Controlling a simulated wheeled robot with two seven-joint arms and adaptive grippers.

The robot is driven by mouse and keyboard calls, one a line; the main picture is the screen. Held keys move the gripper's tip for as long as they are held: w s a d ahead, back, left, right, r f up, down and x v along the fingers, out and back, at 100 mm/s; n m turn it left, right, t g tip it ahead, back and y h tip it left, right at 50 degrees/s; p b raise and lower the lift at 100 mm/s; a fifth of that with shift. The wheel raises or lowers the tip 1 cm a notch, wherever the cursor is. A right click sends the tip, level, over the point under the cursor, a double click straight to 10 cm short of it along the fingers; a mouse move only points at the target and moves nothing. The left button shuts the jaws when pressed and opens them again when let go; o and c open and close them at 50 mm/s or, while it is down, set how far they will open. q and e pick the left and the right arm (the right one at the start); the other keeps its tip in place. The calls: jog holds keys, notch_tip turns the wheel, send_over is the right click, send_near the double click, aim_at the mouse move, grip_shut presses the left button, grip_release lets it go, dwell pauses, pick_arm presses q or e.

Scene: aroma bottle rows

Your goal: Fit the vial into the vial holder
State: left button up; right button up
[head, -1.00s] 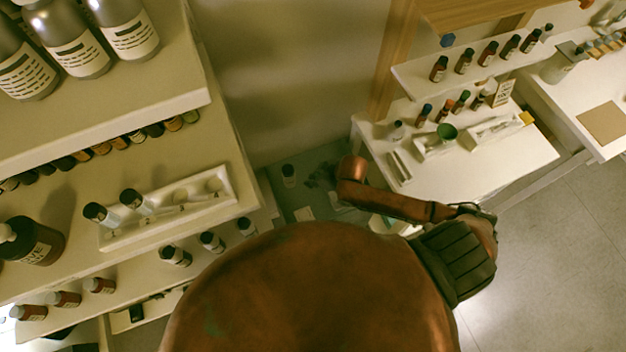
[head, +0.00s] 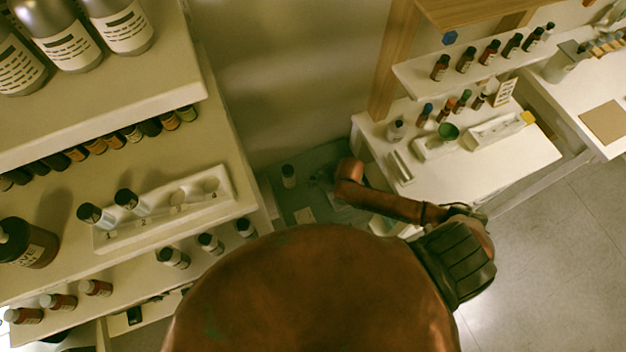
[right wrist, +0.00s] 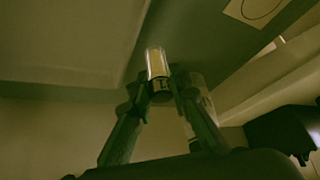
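The vial holder (head: 222,208) is a long pale rack on the left shelf in the head view. Two dark-capped vials (head: 96,216) (head: 130,200) sit in its left places; its two right places are empty. My right gripper (head: 322,180) is small in the head view, low over a dark green surface, well right of the holder. In the right wrist view its fingers (right wrist: 158,88) close around a small clear vial (right wrist: 158,64) with a dark band at its near end. The held vial cannot be made out in the head view. My left gripper is not seen.
A small bottle (head: 288,176) stands on the green surface (head: 300,200) left of my right gripper. Several small bottles (head: 172,257) line the shelf edge below the holder. A large brown bottle (head: 28,243) stands left of it. An upper shelf (head: 150,95) overhangs behind.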

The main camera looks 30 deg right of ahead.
jog(key=o, duration=0.4)
jog(key=shift+o, duration=0.2)
